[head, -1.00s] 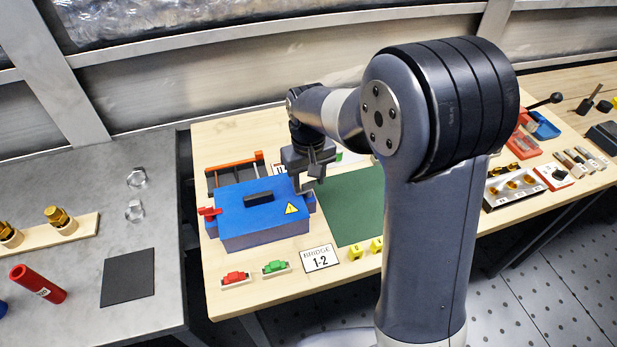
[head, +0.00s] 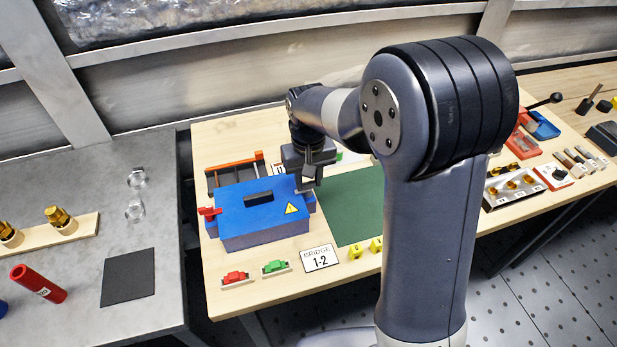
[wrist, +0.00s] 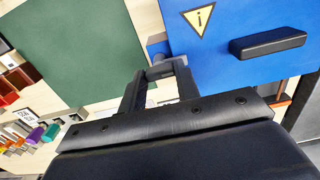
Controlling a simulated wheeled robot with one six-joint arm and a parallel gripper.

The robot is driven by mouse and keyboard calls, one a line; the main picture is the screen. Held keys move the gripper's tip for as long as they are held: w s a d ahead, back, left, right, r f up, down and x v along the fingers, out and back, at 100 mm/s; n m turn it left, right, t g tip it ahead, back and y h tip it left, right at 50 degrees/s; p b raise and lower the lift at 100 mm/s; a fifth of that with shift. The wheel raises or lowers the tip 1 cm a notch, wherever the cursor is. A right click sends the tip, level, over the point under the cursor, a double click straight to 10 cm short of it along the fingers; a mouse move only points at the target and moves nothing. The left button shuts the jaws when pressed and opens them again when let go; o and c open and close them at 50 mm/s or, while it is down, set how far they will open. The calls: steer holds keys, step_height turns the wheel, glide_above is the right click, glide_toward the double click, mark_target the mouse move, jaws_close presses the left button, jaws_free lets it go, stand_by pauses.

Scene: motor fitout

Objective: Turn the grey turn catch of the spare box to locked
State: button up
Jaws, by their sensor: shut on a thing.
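The spare box is a blue box (head: 262,218) with a black handle and a yellow warning triangle on its lid, on the wooden bench. It also shows in the wrist view (wrist: 235,55). My gripper (head: 307,187) is at the box's right side, pointing down. In the wrist view my gripper (wrist: 160,82) has its fingers around the grey turn catch (wrist: 160,71), beside a small blue bracket on the box's edge. It is shut on the catch. The fingers hide much of the catch, so its turn position is hard to tell.
A red catch (head: 209,212) is on the box's left side. An orange-handled rack (head: 233,166) stands behind. A green mat (head: 350,205) lies to the right. Red and green parts (head: 236,277) and a "BRIDGE 1-2" card (head: 320,258) lie in front.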

mark_target(308, 183)
steer(key=o, duration=1)
step_height(308, 183, up, 11)
steer(key=shift+f, duration=0.1)
step_height(308, 183, down, 11)
steer(key=shift+n, duration=0.6)
stand_by(0.5)
